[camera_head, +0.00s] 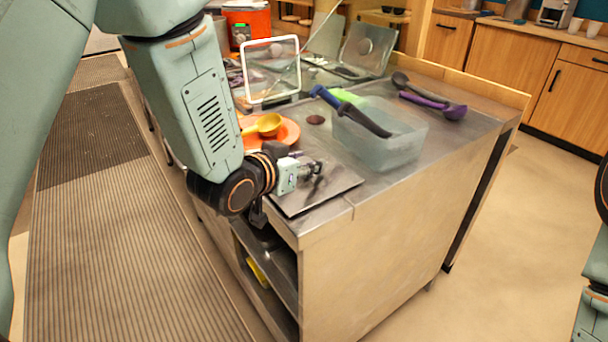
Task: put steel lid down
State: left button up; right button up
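A flat, grey steel lid (335,184) is at the near corner of the steel counter, close to its front edge. It looks level; I cannot tell whether it rests fully on the top or is held just above it. My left gripper (314,170) is right over the lid's middle, at its handle. The fingers are small and dark there, and I cannot tell whether they are closed on the handle. Only part of my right arm shows at the right edge; its gripper is out of view.
A clear tub (385,150) with a blue-handled utensil (350,112) stands just behind the lid. An orange plate (287,132) with a yellow scoop (267,124) is to the left. Purple and dark ladles (432,101) lie farther back. A white-framed panel (271,70) stands behind.

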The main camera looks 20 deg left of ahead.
pick_arm(q)
jog(key=shift+a, duration=0.1)
jog(key=shift+c, duration=0.7)
grip_shut()
jog(key=shift+r, duration=0.15)
